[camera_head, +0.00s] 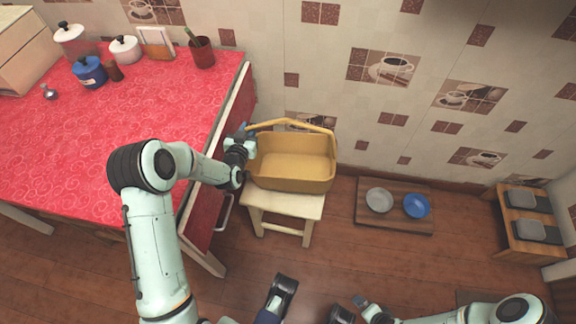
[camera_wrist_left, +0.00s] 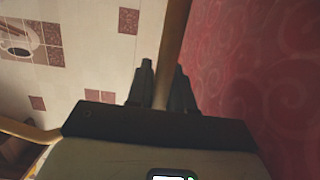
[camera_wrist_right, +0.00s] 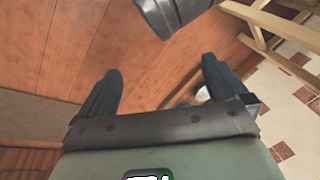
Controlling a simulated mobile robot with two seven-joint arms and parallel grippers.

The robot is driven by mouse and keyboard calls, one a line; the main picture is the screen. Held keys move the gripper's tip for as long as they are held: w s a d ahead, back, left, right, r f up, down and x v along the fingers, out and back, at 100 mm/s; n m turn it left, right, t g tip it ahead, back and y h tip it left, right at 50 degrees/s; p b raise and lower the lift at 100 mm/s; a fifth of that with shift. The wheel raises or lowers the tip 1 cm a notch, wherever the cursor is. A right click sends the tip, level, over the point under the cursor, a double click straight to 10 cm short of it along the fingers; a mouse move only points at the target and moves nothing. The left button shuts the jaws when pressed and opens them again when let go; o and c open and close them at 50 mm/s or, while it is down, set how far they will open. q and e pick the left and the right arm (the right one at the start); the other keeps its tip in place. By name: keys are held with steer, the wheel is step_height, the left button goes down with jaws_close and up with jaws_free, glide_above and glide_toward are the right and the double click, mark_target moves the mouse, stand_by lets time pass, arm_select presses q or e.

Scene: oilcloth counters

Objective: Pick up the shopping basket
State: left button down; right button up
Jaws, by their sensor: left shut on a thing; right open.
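The yellow shopping basket (camera_head: 291,171) sits on a small pale wooden stool (camera_head: 285,203) by the tiled wall, its handle (camera_head: 292,122) raised. My left gripper (camera_head: 246,138) is at the left end of the basket, beside the counter. In the left wrist view its two fingers (camera_wrist_left: 162,88) are closed on a yellow-brown bar, part of the basket's handle (camera_wrist_left: 176,35). My right gripper (camera_wrist_right: 158,88) is open and empty above the wooden floor, away from the basket.
The red oilcloth counter (camera_head: 110,150) stands close to the basket's left, with jars and a cup (camera_head: 202,52) at its back. A wooden board with a grey bowl (camera_head: 379,200) and a blue bowl (camera_head: 416,206) lies on the floor to the right. A wooden rack (camera_head: 528,215) stands far right.

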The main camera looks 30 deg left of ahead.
arm_select(q)
steer(key=shift+r, duration=0.2)
